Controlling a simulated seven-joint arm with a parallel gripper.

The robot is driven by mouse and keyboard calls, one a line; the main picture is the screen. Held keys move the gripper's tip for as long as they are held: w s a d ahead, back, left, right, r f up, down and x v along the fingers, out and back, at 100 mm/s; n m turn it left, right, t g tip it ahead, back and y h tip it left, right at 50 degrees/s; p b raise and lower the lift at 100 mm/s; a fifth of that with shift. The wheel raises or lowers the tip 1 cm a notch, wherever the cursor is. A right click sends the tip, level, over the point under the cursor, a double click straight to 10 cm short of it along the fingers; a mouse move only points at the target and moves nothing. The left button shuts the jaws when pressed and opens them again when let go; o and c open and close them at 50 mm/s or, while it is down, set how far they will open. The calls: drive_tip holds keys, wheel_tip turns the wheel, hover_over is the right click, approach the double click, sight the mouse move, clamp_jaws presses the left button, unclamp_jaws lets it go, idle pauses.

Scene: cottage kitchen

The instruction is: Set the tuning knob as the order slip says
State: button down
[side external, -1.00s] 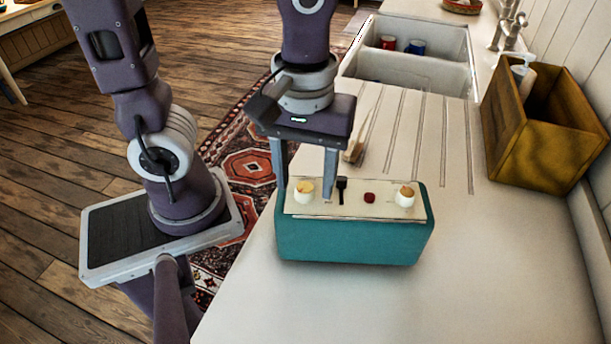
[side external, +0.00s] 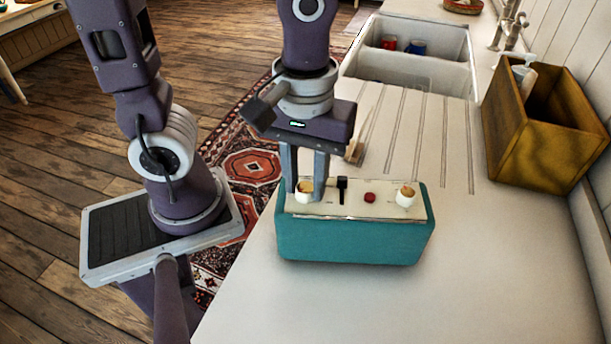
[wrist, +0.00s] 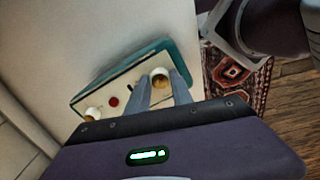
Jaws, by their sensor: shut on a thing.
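A teal box (side external: 350,244), like a radio, stands on the pale counter with a cream panel on top. The panel carries a left white knob with a tan top (side external: 304,195), a black lever (side external: 342,190), a red button (side external: 370,197) and a right white knob (side external: 406,196). My gripper (side external: 306,192) points down, its fingers shut on the left knob. In the wrist view this knob (wrist: 159,78) sits between the fingertips. The panel markings are too small to read, and I cannot tell which knob is for tuning. I see no order slip.
A wooden crate (side external: 545,135) with a pump bottle stands at the right. A sink (side external: 408,52) holding a red and a blue cup is at the back. A small wooden item (side external: 354,152) lies behind the box. The counter right of the box is clear.

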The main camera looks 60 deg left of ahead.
drive_tip(key=m, duration=1)
drive_tip(key=shift+m, duration=0.3)
drive_tip(key=m, duration=0.9)
drive_tip(key=shift+m, duration=0.3)
drive_tip(key=c, duration=1.1)
unclamp_jaws()
